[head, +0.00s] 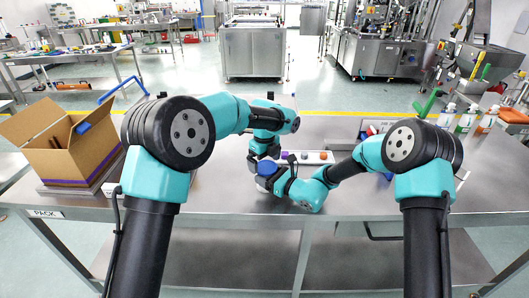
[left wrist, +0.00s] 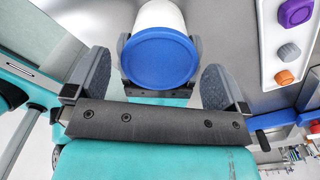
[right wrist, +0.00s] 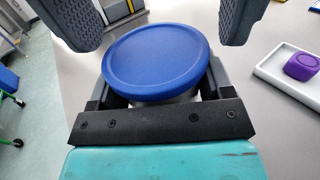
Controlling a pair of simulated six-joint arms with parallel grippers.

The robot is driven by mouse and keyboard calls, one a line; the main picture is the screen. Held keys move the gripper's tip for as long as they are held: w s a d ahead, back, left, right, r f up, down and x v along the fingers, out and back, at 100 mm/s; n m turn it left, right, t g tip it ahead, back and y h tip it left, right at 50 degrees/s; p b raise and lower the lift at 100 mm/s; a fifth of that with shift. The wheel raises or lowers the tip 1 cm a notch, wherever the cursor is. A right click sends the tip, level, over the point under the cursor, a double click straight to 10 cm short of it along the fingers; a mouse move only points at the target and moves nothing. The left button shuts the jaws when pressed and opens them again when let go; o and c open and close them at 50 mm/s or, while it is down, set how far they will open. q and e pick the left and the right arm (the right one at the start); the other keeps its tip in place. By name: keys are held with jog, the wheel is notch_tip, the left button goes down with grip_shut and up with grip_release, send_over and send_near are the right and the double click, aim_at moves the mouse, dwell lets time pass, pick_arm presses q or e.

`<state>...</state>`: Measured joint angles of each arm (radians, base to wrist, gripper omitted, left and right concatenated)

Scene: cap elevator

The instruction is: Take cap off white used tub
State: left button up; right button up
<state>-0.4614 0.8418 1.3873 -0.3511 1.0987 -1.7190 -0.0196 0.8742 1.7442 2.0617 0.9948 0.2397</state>
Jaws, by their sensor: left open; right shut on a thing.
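The white tub (left wrist: 160,15) with its blue cap (left wrist: 160,57) is in the middle of the left wrist view. The cap sits on the tub and faces up in the right wrist view (right wrist: 156,60), with a little white tub wall below it. My right gripper (head: 277,180) is shut around the tub, a finger on each side below the cap. My left gripper (left wrist: 156,68) is open, its grey fingers spread to both sides of the cap with gaps. In the right wrist view its fingers hang above the cap. In the head view the blue cap (head: 267,168) is partly hidden by the grippers.
A white tray (head: 322,157) stands close by, with a purple cap (left wrist: 296,12), a grey cap (left wrist: 288,52) and an orange cap (left wrist: 284,77). An open cardboard box (head: 85,160) is at the left. Several bottles (head: 466,119) stand at the right. The table front is clear.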

aim_at(264, 165)
pick_arm(q)
jog(key=shift+f, duration=0.4)
jog(key=shift+c, duration=0.2)
jog(key=c, duration=0.7)
jog(key=shift+c, duration=0.2)
jog(key=shift+r, duration=1.25)
jog(key=shift+r, duration=1.9)
pick_arm(e)
jog(key=o, duration=1.3)
jog(key=shift+d, duration=0.1)
